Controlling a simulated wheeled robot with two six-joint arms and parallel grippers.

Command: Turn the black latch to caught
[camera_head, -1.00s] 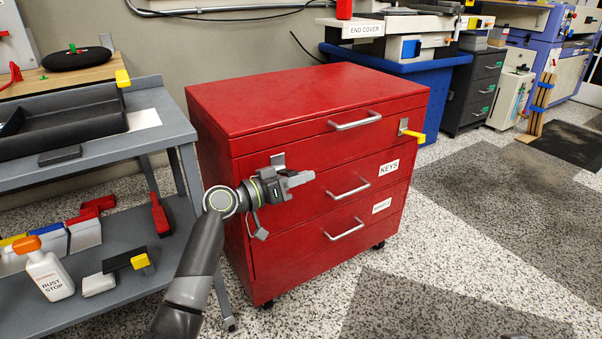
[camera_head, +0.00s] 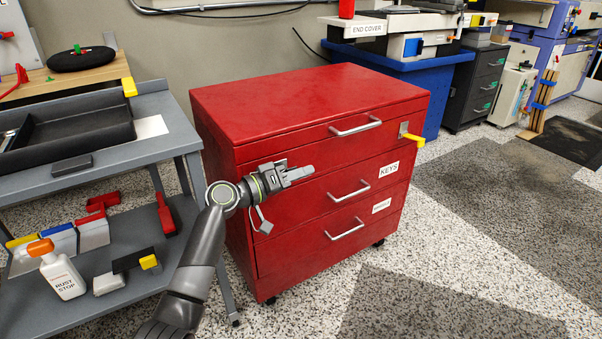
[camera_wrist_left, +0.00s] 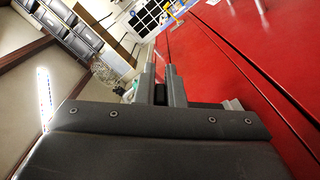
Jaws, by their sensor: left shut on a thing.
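My left gripper (camera_head: 298,174) is at the left part of the red cabinet's front, by the top drawers. In the left wrist view its two fingers (camera_wrist_left: 161,76) stand nearly parallel, with a dark piece between them, which I take to be the black latch (camera_wrist_left: 160,94). The gripper is shut on it. In the head view the gripper hides the latch, so its turn angle cannot be read. A small metal plate (camera_head: 281,163) shows just behind the gripper and also in the left wrist view (camera_wrist_left: 232,104). My right gripper is not in view.
The red cabinet (camera_head: 300,100) has silver drawer handles and a yellow latch (camera_head: 413,139) at its upper right. A grey bench (camera_head: 180,135) with a black tray stands close on the left. The speckled floor (camera_head: 440,250) at the right is clear.

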